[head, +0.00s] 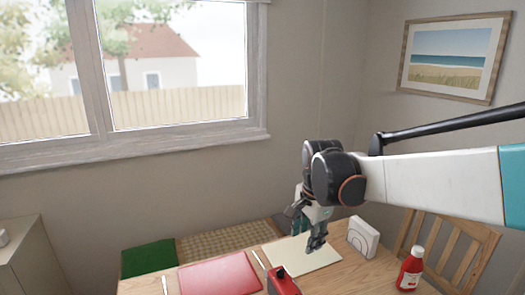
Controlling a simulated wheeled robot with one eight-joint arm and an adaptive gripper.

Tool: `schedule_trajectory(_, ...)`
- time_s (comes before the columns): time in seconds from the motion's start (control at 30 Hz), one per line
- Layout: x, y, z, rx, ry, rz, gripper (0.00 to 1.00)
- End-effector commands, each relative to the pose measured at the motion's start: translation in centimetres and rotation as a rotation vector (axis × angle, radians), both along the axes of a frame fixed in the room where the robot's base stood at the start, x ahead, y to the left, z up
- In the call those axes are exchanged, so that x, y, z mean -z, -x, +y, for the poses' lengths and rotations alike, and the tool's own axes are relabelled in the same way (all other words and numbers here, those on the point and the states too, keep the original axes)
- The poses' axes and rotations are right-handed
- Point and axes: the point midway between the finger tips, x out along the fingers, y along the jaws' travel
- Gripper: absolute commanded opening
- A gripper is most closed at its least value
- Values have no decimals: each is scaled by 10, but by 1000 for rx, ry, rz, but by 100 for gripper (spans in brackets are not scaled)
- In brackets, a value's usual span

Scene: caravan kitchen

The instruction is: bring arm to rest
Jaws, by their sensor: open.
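My gripper (317,243) hangs at the end of my arm, pointing down above a cream placemat (300,257) on the wooden table (343,281). Its fingers look small here, and I see nothing held between them. My arm reaches in from the right edge, with its dark wrist joints above the table. Whether the fingertips touch the placemat cannot be told from this view.
A red placemat (219,275), a red object (284,283) and a red bottle (410,269) are on the table. A white holder (363,238) stands right of my gripper. A wooden chair (448,250) is at the right. A window (165,68) fills the upper left.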

Motion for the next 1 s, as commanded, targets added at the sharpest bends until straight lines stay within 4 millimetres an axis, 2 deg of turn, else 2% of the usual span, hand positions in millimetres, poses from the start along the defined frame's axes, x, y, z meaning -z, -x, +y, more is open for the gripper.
schedule_trajectory(0.03, -6, 13, -6, -40, 8, -18, 44)
schedule_trajectory(0.2, -23, 49, -23, -196, 43, -88, 44)
schedule_trajectory(0.43, -35, 99, -42, -403, 113, -180, 44)
schedule_trajectory(0.67, -34, 149, -59, -605, 205, -267, 44)
schedule_trajectory(1.0, -13, 212, -77, -879, 373, -370, 44)
